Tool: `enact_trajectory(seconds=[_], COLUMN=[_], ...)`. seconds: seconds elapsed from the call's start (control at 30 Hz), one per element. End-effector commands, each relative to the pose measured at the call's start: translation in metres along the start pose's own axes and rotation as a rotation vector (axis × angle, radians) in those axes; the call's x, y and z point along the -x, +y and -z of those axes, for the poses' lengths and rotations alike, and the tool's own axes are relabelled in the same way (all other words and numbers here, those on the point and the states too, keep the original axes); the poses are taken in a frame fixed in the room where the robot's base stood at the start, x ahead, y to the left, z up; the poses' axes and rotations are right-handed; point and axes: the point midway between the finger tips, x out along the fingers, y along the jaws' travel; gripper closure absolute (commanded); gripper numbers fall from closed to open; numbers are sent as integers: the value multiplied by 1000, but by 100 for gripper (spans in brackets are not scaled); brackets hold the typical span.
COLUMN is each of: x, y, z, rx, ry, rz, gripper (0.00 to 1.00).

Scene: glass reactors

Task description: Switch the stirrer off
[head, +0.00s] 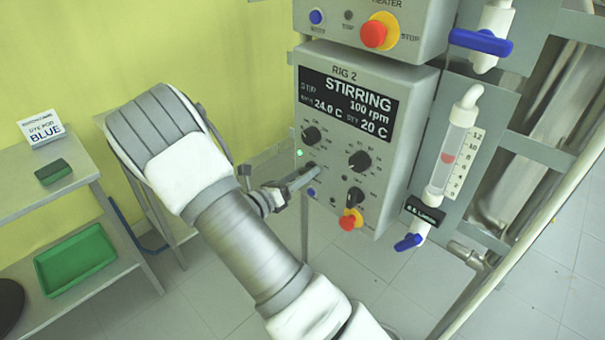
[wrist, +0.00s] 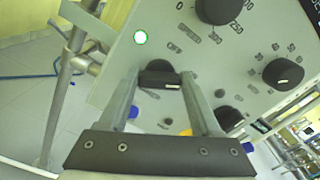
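The control box of Rig 2 (head: 345,160) has a black display (head: 346,101) reading STIRRING, 100 rpm, 24.0 C and 20 C. A green light (head: 299,153) is lit on its panel; it also shows in the wrist view (wrist: 140,37). My gripper (head: 312,170) is at the lower left of this panel. In the wrist view its fingers (wrist: 160,84) stand on either side of a black knob (wrist: 159,78), close to its edges. I cannot tell whether they press on it. An OFF label (wrist: 174,47) is printed just above this knob. The head view mostly hides the knob.
Other black knobs (head: 359,161) and a red stop button on yellow (head: 349,220) are nearby on the panel. The heater box (head: 400,18) is above. A flowmeter with blue valves (head: 452,150) is at the right. A side table with a green tray (head: 75,260) is at the left.

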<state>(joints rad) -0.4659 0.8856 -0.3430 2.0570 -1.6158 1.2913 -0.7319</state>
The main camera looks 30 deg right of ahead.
Motion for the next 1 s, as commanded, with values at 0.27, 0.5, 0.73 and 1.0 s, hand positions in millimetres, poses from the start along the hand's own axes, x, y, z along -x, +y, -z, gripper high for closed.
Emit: enact_trajectory(seconds=[0.27,0.5,0.73,1.0], x=[0,0,1,1], y=[0,-1,-2,-1], z=[0,-2,-5,-4], rx=[1,48,189,435], ry=[0,0,-1,-1], rz=[0,0,-1,-1], gripper=[91,91,91,91])
